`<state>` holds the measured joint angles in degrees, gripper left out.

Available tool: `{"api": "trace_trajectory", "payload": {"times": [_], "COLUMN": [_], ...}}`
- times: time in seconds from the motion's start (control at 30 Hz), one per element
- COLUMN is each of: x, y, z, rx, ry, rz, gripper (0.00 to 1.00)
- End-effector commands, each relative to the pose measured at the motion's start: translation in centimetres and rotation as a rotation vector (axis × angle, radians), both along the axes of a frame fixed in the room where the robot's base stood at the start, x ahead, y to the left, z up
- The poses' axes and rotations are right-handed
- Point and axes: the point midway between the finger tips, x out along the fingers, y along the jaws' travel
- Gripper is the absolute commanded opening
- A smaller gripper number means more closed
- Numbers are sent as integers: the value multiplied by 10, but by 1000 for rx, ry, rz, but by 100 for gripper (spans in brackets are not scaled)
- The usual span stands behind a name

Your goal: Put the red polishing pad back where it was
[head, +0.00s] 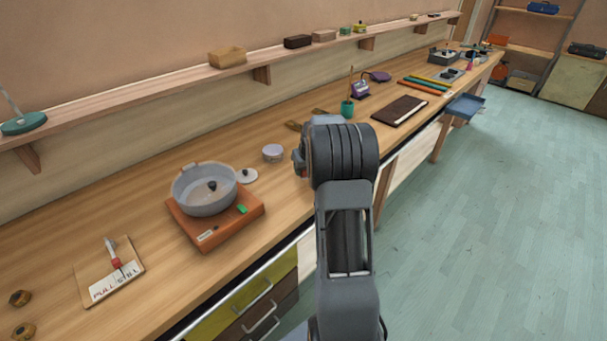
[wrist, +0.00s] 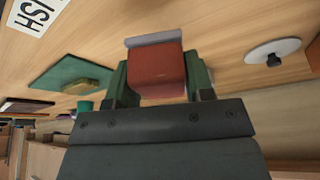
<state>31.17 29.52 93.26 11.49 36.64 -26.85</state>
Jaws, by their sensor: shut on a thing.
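The red polishing pad (wrist: 157,74), a red block with a grey layer along its far edge, is between the green fingers of my gripper (wrist: 158,82) in the wrist view. The fingers are shut on its two sides. A green mat (wrist: 62,70) with a small tan-yellow block (wrist: 89,79) on it lies to the left. A white card (wrist: 38,15) with upside-down letters is at the upper left. I cannot tell whether the pad touches the bench.
A white lid with a dark knob (wrist: 273,55) lies right of the pad. In the head view, a grey pot (head: 205,198) stands on an orange base (head: 190,232) left of my arm. A round tin (head: 273,152), teal cup (head: 347,108) and dark book (head: 400,111) are also on the bench (head: 130,215).

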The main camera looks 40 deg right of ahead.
Motion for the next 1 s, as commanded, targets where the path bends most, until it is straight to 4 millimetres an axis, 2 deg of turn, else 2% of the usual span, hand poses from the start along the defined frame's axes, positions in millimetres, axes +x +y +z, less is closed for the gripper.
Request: {"api": "trace_trajectory", "payload": {"times": [0.23,0.5,0.87,0.9,1.0], "x": [8,8,8,8,8], "y": [1,1,1,1,1], "z": [-9,-39,-43,-41,-41], "rx": [-1,-1,-1,-1,-1], "ry": [-1,0,-1,-1,-1], "rz": [2,2,2,2,2], "gripper": [26,26,26,52,61]}}
